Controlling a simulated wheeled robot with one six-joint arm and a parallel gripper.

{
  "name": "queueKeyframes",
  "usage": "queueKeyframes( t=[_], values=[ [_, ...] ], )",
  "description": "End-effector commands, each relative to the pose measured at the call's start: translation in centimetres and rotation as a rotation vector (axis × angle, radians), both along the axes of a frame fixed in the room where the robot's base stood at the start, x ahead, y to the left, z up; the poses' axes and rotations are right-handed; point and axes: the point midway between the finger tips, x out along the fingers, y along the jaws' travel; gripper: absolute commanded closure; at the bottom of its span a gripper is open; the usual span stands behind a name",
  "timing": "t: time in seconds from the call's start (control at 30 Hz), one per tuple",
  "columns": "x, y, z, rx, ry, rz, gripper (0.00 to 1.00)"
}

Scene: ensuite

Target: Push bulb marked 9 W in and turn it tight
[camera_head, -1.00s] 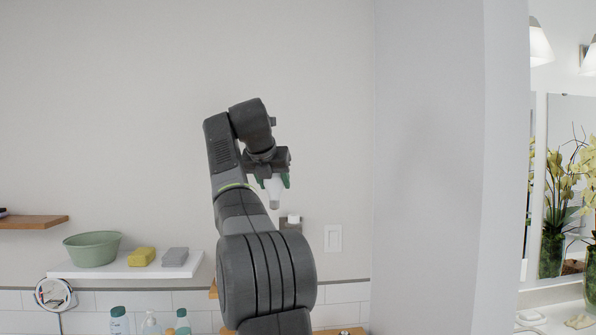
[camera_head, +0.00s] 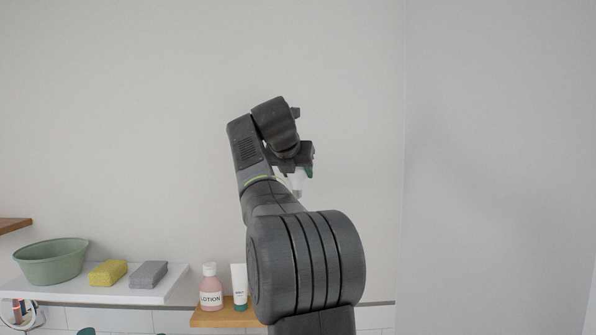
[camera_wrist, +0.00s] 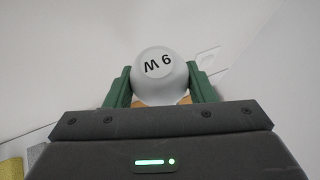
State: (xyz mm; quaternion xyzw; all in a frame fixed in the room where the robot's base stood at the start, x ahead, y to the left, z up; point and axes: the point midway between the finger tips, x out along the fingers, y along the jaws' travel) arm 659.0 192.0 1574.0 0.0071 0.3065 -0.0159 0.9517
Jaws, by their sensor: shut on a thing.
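My gripper (camera_head: 302,174) is raised in front of the bare wall, at the end of my bent arm. The wrist view shows its two green fingers (camera_wrist: 160,88) shut on the sides of a white round bulb (camera_wrist: 153,66). In the head view the bulb (camera_head: 297,183) shows as a small white piece below the gripper, pointing down. No socket can be made out in the current views; my arm covers part of the wall.
A white shelf (camera_head: 70,291) at lower left holds a green bowl (camera_head: 52,263), a yellow sponge (camera_head: 108,273) and a grey block (camera_head: 149,275). A wooden shelf (camera_head: 222,318) carries a lotion bottle (camera_head: 210,290) and a tube (camera_head: 239,287). A wall corner stands at right. The upper wall is clear.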

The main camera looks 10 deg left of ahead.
Motion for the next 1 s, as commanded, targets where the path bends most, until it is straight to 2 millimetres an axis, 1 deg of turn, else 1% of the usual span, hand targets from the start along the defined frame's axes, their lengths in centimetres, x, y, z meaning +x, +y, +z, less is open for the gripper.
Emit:
queueKeyframes(
  t=[0.17, 0.27, 0.7, 0.83, 1.0],
  values=[
    [0.1, 0.0, 0.1, -0.001, -0.004, -0.003, 0.73],
    [0.1, 0.0, -0.5, -0.001, -0.004, -0.003, 0.73],
    [0.1, 0.0, -4.5, -0.002, -0.005, -0.002, 0.73],
    [0.1, 0.0, -5.2, -0.002, -0.004, -0.004, 0.73],
    [0.1, 0.0, -5.7, -0.001, -0.004, -0.003, 0.73]
  ],
)
